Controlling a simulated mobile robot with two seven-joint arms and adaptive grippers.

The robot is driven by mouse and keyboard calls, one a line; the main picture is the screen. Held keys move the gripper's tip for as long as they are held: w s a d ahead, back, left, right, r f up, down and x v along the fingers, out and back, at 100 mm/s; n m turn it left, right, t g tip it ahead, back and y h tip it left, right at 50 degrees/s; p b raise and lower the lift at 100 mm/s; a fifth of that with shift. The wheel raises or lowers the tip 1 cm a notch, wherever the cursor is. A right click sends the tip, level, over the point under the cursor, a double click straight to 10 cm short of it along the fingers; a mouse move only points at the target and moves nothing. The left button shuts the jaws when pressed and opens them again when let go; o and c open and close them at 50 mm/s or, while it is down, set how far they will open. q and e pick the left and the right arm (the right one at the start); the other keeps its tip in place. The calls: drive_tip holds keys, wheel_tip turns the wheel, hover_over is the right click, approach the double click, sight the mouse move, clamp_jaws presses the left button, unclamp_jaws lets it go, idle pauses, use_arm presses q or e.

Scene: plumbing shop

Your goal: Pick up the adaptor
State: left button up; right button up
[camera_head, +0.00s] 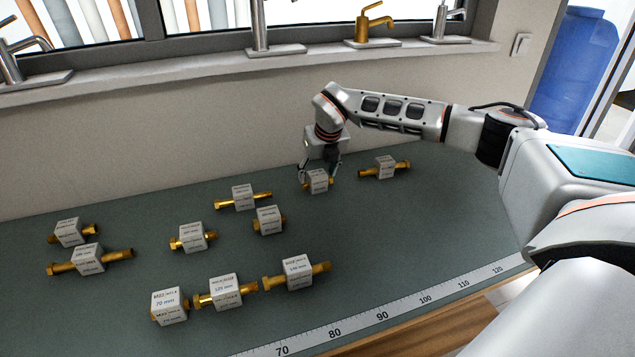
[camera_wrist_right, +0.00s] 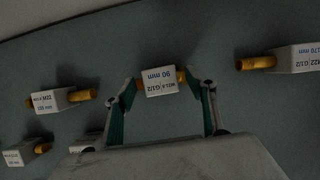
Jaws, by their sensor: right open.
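Several brass adaptors with white label blocks lie on the green counter mat. One short adaptor (camera_head: 318,181) lies at the back under my right gripper (camera_head: 319,178). In the right wrist view the same adaptor (camera_wrist_right: 158,82) shows a label that seems to read 80 mm, with brass ends at both sides. The fingers of my right gripper (camera_wrist_right: 166,92) stand open at either side of it, close to its brass ends. I cannot tell whether they touch it. My left gripper is not in view.
A longer adaptor (camera_head: 385,167) lies to the right of the gripper, and another (camera_head: 243,198) lies to the left. A ruler strip (camera_head: 382,316) runs along the counter's front edge. Taps stand on the sill (camera_head: 200,73) behind. The mat's right side is clear.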

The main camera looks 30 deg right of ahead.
drive_tip(key=c, duration=1.3)
drive_tip(key=shift+r, duration=0.1)
drive_tip(key=shift+r, duration=0.1)
